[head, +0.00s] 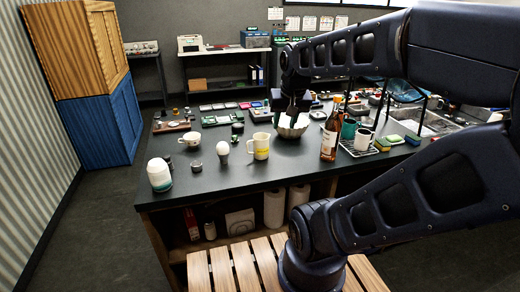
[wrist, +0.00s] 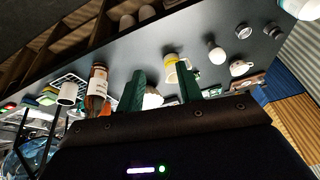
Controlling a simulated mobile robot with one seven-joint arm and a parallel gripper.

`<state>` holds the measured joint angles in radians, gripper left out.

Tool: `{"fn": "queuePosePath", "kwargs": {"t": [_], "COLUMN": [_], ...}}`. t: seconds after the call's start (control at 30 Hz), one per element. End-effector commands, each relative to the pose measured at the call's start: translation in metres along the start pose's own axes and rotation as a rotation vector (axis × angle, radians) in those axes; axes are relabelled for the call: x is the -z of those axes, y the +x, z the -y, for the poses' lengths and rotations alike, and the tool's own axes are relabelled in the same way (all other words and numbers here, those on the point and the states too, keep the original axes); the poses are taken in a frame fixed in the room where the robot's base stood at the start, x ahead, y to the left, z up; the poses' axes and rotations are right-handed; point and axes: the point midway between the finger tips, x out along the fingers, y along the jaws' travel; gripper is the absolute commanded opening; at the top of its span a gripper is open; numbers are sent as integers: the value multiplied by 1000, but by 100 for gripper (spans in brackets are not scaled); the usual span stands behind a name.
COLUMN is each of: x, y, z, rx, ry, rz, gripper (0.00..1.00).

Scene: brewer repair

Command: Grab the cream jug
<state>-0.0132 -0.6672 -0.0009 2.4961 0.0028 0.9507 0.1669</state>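The cream-coloured jug with a yellow patch and a side handle (head: 261,147) stands upright on the dark counter (head: 240,185); I take it to be the cream jug. It also shows in the wrist view (wrist: 171,66), just beyond the fingertips. My gripper (head: 291,108) hangs over a pale fluted bowl (head: 293,127), behind and right of the jug. In the wrist view its two green fingers (wrist: 160,68) are spread apart with nothing held. The bowl (wrist: 152,100) shows between them, partly hidden by my gripper.
An amber bottle (head: 329,138) stands right of the bowl, near a green mug (head: 348,128) and a white mug (head: 363,139) on a rack. Left of the jug are an egg-shaped item (head: 223,149), a small jar (head: 196,167) and a white cup (head: 190,139).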

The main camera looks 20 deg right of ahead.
Motion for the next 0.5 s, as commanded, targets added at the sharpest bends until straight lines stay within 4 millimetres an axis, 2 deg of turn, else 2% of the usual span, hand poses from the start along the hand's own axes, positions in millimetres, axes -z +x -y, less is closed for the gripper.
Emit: {"fn": "queuePosePath", "kwargs": {"t": [0.27, 0.5], "x": [52, 92], "y": [28, 61], "z": [17, 32], "rx": [-15, -53], "ry": [313, 585], "rz": [83, 145], "gripper": [36, 36]}}
